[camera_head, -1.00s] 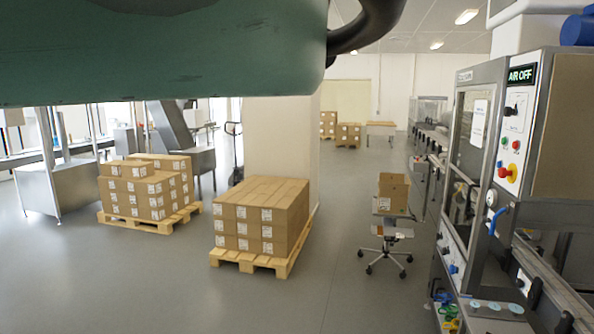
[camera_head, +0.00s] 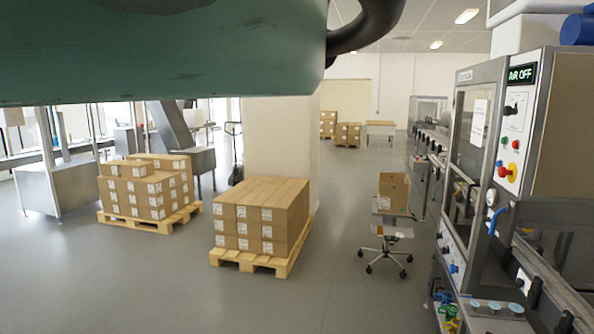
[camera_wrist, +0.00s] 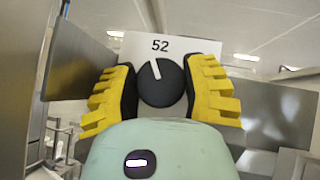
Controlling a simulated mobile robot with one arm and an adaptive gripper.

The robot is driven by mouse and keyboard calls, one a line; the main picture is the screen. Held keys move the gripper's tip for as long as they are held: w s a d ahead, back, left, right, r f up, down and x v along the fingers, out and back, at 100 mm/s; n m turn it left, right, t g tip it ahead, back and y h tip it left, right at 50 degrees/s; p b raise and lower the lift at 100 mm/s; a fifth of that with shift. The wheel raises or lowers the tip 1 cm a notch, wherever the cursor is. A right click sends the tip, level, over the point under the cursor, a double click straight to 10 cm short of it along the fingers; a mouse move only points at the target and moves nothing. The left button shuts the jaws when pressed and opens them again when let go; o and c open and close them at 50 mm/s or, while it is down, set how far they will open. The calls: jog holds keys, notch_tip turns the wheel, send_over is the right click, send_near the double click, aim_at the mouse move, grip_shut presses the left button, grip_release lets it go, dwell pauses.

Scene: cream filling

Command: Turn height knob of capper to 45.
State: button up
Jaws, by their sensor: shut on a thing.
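In the wrist view a round dark knob (camera_wrist: 161,88) with a white pointer line sits on a white plate (camera_wrist: 195,45). The plate reads 52 above the knob. The pointer tilts slightly left of straight up. My gripper (camera_wrist: 160,90) has yellow ribbed fingers on both sides of the knob and is shut on it. My green gripper body covers the lower part of the wrist view. In the head view neither the gripper fingers nor this knob can be made out.
In the head view a machine cabinet with an AIR OFF display (camera_head: 522,75) and a red button (camera_head: 502,172) stands at right. Pallets of boxes (camera_head: 262,222) stand at left and centre. A wheeled chair (camera_head: 388,232) holds a box. Grey floor is open between them.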

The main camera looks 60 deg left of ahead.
jog(key=shift+n+y, duration=0.4)
jog(key=shift+n, duration=0.1)
jog(key=n+y+b, duration=0.1)
jog(key=n+y, duration=0.8)
jog(key=n, duration=0.1)
jog(key=shift+n+t, duration=0.3)
jog(key=shift+t, duration=0.1)
jog(key=n+g+y, duration=0.1)
jog(key=n, duration=0.2)
jog(key=n+g+y, duration=0.2)
jog(key=shift+n+b, duration=0.4)
jog(key=o, duration=1.2)
jog(key=s, duration=0.4)
jog(key=s+f, duration=0.1)
jog(key=s, duration=0.3)
jog(key=s+a, duration=0.1)
jog(key=s, duration=0.2)
jog(key=shift+s+f, duration=0.25)
jog(key=shift+s, duration=0.15)
